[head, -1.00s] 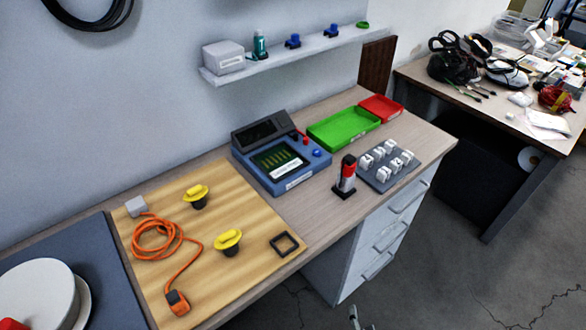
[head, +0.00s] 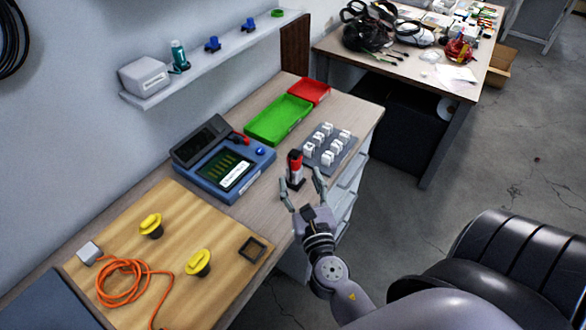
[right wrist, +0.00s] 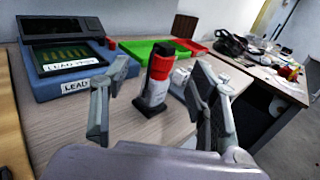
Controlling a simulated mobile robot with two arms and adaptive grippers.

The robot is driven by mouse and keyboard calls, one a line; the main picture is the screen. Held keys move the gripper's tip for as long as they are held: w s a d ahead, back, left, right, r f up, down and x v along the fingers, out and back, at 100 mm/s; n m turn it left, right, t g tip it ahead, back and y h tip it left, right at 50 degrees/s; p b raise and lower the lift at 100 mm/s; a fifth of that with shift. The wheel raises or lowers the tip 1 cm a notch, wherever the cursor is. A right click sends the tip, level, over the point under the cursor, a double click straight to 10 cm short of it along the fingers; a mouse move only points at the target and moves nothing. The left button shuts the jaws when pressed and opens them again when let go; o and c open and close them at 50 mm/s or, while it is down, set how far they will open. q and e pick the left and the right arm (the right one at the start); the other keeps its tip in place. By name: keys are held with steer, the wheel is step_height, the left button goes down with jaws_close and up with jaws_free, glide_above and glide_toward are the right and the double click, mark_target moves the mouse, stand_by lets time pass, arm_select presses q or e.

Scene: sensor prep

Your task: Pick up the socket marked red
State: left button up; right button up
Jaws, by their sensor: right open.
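My right gripper (head: 300,184) is open, with its fingers spread at the table's front edge. In the right wrist view its fingers (right wrist: 162,78) stand either side of an upright cylinder with red and white bands and black parts (right wrist: 156,82). The cylinder stands on a black base, just ahead of the fingertips in the head view (head: 294,170). I cannot tell whether the fingers touch it. White blocks (head: 327,145) stand in rows on a grey board (head: 345,158) behind it. No red mark shows on them, and I cannot tell which thing is the socket. My left gripper is out of view.
A blue tester (head: 210,190) stands left of the cylinder. A green tray (head: 262,136) and a red tray (head: 309,92) lie behind. A wooden board (head: 185,256) holds yellow-topped parts (head: 200,262), an orange cable (head: 125,262) and a black square frame (head: 252,248).

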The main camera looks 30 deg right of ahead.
mark_target(296, 160)
steer(key=p+x, duration=0.1)
steer(key=x, duration=0.3)
steer(key=shift+w+d, duration=0.1)
steer(key=shift+w, duration=0.05)
steer(key=x, duration=0.2)
steer(key=p+x, duration=0.1)
steer(key=x, duration=0.2)
steer(key=shift+d+f, duration=0.25)
steer(key=shift+d, duration=0.1)
steer(key=shift+c, duration=0.5)
jaws_close()
